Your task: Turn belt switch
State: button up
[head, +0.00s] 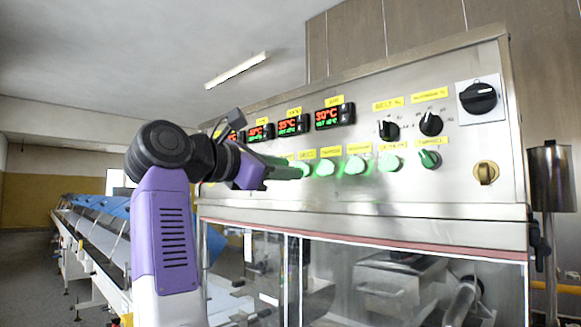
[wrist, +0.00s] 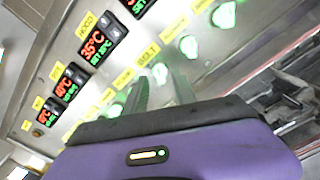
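The lower row of the steel control panel (head: 455,190) holds several green-lit switches. In the wrist view, one lit switch (wrist: 160,73) sits just beyond my fingertips, under a yellow label (wrist: 149,52) that looks like "BELT" but is blurred. My gripper (wrist: 163,88) points at the panel, its two fingers apart, with this switch showing between the tips. I cannot tell whether they touch it. In the head view, my gripper (head: 283,172) is at the left part of the lower row, and its fingers hide the switch there.
Temperature displays (head: 293,125) line the upper row. Black knobs (head: 431,124) stand to the right, one under a "BELT %" label. A glass-fronted cabinet (head: 400,285) lies below, and a conveyor (head: 95,250) at left.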

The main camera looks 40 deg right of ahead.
jog(key=shift+d, duration=1)
jog(key=shift+c, duration=0.2)
grip_shut()
